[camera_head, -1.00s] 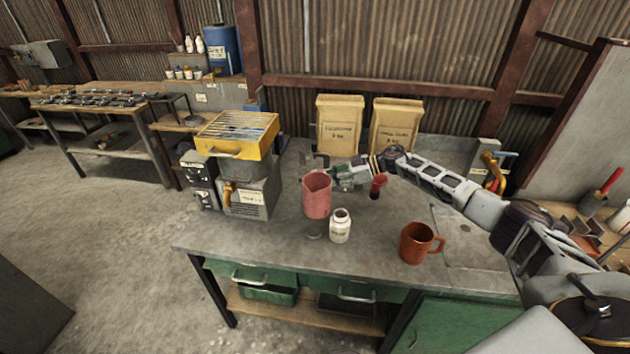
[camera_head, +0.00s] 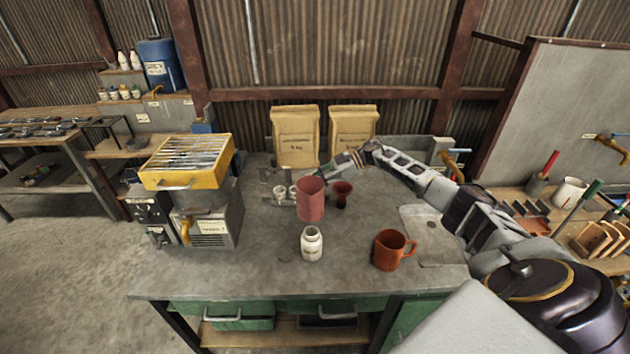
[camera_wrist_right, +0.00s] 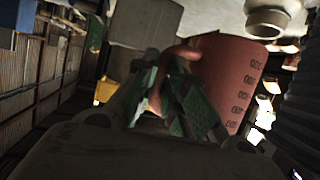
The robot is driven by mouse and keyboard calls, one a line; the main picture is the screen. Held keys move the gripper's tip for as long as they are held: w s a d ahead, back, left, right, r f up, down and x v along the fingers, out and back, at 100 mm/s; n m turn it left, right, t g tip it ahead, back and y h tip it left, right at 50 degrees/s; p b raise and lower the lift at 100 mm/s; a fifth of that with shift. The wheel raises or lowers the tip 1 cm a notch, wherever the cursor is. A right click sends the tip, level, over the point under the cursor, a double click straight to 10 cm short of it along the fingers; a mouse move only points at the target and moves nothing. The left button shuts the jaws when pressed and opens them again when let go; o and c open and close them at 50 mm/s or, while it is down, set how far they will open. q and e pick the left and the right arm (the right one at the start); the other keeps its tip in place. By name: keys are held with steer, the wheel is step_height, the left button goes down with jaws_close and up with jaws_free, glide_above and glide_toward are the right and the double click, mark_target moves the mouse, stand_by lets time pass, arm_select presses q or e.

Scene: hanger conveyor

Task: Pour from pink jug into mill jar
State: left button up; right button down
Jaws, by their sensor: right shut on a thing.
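The pink jug (camera_head: 311,199) is upright and looks raised off the bench in the head view. My right gripper (camera_head: 330,172) comes from behind it, partly hidden. In the right wrist view, the fingers (camera_wrist_right: 172,88) are shut on the handle of the pink jug (camera_wrist_right: 228,75), which has dark marks on its side. The mill jar, a small white open-necked jar (camera_head: 312,246) with a label, stands upright on the bench, just below and in front of the jug. A pale round neck (camera_wrist_right: 268,18), likely the jar's, shows at the top of the wrist view. The jug's contents are not visible.
An orange-brown mug (camera_head: 391,250) stands right of the jar. A dark red funnel-like piece (camera_head: 342,193) stands close to the jug's right. Small pale containers (camera_head: 281,192) are behind left. A yellow-topped machine (camera_head: 187,163) is at left. The bench front (camera_head: 255,272) is clear.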

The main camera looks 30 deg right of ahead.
arm_select(q)
steer(key=shift+s, duration=0.1)
arm_select(e)
steer(key=shift+w, duration=0.1)
arm_select(q)
steer(key=shift+w, duration=0.35)
arm_select(e)
steer(key=shift+w+d+r+n+t+h, duration=0.1)
steer(key=shift+w+r+n+t+h, duration=0.1)
steer(key=shift+r+n+t+h, duration=0.35)
steer(key=shift+w+d+r+n+t+h, duration=0.1)
steer(key=shift+w+n+t+h, duration=0.2)
steer(key=shift+n, duration=0.45)
steer(key=shift+s+d+r+n+t, duration=0.1)
steer(key=shift+r+n+t, duration=0.15)
steer(key=shift+r+n, duration=0.2)
steer(key=shift+s+r+n+t+h, duration=0.25)
steer(key=shift+r+n+t, duration=0.4)
steer(key=shift+r, duration=0.15)
stand_by(1.1)
arm_select(q)
steer(key=shift+f, duration=0.15)
arm_select(e)
steer(key=shift+s+a+r+n+t, duration=0.45)
steer(key=shift+s+r+n, duration=0.05)
steer(key=shift+n, duration=0.3)
stand_by(0.7)
